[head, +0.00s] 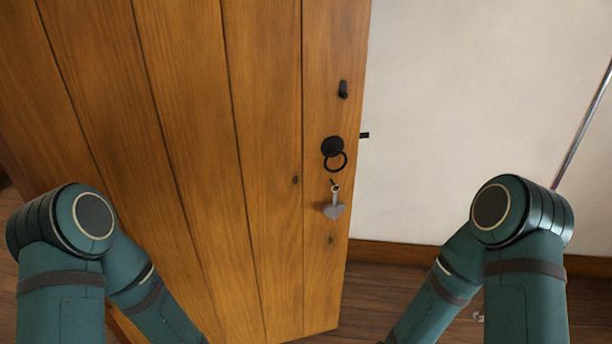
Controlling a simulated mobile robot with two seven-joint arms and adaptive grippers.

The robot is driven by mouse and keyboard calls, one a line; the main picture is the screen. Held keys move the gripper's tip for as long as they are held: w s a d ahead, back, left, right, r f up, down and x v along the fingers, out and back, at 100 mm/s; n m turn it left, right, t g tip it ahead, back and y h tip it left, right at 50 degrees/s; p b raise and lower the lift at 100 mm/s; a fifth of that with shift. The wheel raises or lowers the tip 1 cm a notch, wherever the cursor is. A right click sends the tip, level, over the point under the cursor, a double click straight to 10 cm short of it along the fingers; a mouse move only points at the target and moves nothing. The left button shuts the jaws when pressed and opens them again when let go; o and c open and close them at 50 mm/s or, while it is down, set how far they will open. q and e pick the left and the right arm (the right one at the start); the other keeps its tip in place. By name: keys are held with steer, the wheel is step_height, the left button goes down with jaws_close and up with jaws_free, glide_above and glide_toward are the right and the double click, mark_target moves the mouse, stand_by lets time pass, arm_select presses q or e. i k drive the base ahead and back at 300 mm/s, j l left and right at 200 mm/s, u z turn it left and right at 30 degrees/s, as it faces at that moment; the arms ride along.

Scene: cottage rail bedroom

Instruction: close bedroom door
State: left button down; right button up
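The bedroom door (190,120) is a wooden plank door that fills the left and middle of the head view. It stands open at an angle, with its free edge to the right and a white wall beyond that edge. A black ring handle (335,160) hangs near the free edge, with a small black fitting (343,89) above it. A key with a grey heart tag (334,208) hangs below the ring. A dark latch bolt (364,135) sticks out of the edge. My two arms come up from the bottom left and bottom right; both grippers are below the frame.
A white wall (470,120) with a wooden skirting board (400,254) is behind the door on the right. A thin metal rail (582,125) runs at the far right. Dark wooden floor (375,295) shows between the door and my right arm.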

mark_target(208, 129)
steer(key=i+l+u, duration=0.2)
steer(key=l+u, duration=0.25)
steer(key=i+l+u, duration=0.2)
steer(key=l, duration=0.15)
steer(key=i+l+u, duration=0.1)
steer(key=l, duration=0.4)
steer(key=i+l+u, duration=0.15)
steer(key=l, duration=0.3)
steer(key=i+l, duration=0.1)
steer(key=l, duration=0.4)
steer(key=i+l, duration=0.1)
steer(key=l, duration=0.45)
steer(key=i+l, duration=0.1)
steer(key=l, duration=0.4)
steer(key=i+l+u, duration=0.1)
steer(key=l, duration=0.95)
steer(key=i+j, duration=0.1)
steer(key=j, duration=0.55)
